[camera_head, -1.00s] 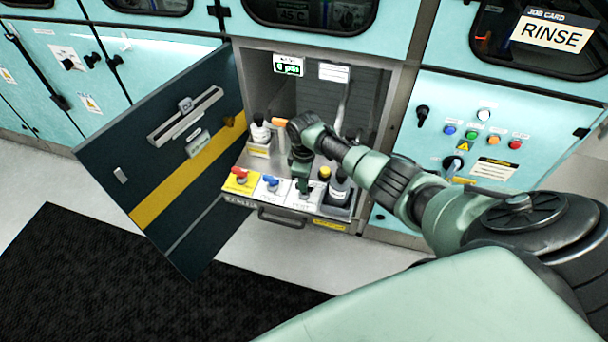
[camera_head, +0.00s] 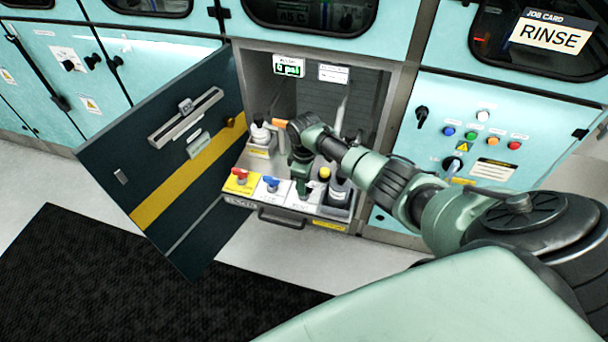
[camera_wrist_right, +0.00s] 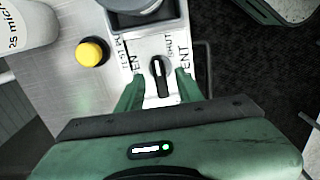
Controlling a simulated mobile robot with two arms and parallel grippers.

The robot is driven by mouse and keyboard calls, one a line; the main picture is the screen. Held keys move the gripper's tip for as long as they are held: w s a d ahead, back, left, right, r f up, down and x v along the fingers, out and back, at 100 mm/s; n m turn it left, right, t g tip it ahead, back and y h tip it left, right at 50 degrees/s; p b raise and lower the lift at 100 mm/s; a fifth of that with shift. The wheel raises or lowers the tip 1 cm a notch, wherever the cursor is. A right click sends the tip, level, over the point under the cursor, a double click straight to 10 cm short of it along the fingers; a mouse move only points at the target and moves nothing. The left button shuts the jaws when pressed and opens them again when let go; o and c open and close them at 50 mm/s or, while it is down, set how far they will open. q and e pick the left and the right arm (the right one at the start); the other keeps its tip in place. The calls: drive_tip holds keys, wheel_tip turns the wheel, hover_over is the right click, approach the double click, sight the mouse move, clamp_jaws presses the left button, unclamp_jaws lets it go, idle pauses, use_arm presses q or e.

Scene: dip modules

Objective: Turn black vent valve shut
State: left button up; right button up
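The black vent valve (camera_wrist_right: 159,77) is a small knob with a white line, on a white plate (camera_wrist_right: 150,52) with "SHUT" printed beside it. Its handle runs roughly up and down in the right wrist view. My right gripper (camera_wrist_right: 159,83) is open, with one green finger on each side of the knob and visible gaps between. In the head view my right gripper (camera_head: 302,187) points down over the right-hand valve block of the drawer and hides the black knob. My left gripper is not in view.
A red valve (camera_head: 241,174) and a blue valve (camera_head: 271,182) sit to the left on the pulled-out drawer. The open cabinet door (camera_head: 165,160) is at left.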

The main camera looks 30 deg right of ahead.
wheel_tip(320, 180, up, 8)
drive_tip(key=shift+f, duration=0.1)
idle(0.4)
idle(0.4)
